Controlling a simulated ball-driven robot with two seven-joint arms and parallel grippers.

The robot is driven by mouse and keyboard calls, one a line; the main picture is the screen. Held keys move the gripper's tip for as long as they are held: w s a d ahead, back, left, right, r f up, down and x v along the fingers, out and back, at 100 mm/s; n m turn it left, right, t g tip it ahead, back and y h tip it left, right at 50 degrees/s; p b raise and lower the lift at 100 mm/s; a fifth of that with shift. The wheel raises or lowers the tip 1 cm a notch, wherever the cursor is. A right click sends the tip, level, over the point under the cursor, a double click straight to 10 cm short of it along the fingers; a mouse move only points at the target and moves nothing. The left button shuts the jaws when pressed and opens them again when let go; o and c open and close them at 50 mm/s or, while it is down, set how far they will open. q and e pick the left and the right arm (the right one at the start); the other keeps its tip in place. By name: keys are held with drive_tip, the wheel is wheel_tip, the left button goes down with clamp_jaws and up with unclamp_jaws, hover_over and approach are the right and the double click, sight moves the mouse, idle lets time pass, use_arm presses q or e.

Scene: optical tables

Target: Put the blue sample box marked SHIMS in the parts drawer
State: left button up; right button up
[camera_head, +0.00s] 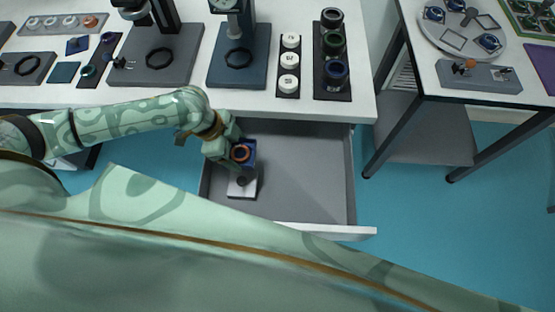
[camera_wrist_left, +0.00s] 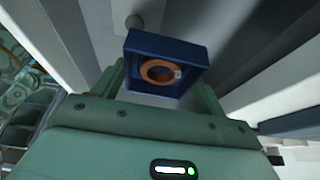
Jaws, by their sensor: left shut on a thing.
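The blue sample box (camera_head: 249,148) is between the fingers of my left gripper (camera_head: 237,152), over the left part of the open parts drawer (camera_head: 310,180). In the left wrist view the blue box (camera_wrist_left: 188,48) shows an orange ring (camera_wrist_left: 158,70) inside it, and my left gripper (camera_wrist_left: 150,85) is shut on it. No SHIMS marking can be read. I cannot tell whether the box touches the drawer floor. My right gripper is not in view.
A white block with a dark round top (camera_head: 242,186) is in the drawer's left part, close to the box. The drawer's middle and right are bare. The white table (camera_head: 190,98) above holds microscopes and trays. A second table (camera_head: 425,75) stands at right.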

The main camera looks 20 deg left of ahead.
use_arm(q)
drive_tip(key=w+d+f+b, duration=0.1)
drive_tip(key=w+d+f, duration=0.1)
drive_tip(key=w+d+f+b, duration=0.1)
drive_tip(key=d+f, duration=0.2)
drive_tip(key=w+d+f+b, duration=0.1)
drive_tip(key=w+d+f, duration=0.1)
drive_tip(key=d, duration=0.1)
drive_tip(key=shift+w+f+b, duration=0.3)
drive_tip(key=shift+b, duration=0.1)
drive_tip(key=shift+w+d+f, duration=0.1)
drive_tip(key=shift+d+f, duration=0.15)
wheel_tip(320, 180, down, 4)
drive_tip(key=shift+w+d+r+b, duration=0.1)
drive_tip(key=shift+d+r+b, duration=0.1)
drive_tip(key=shift+b, duration=0.8)
drive_tip(key=shift+r, duration=0.1)
drive_tip(key=o, duration=1.1)
drive_tip(key=shift+o, duration=0.2)
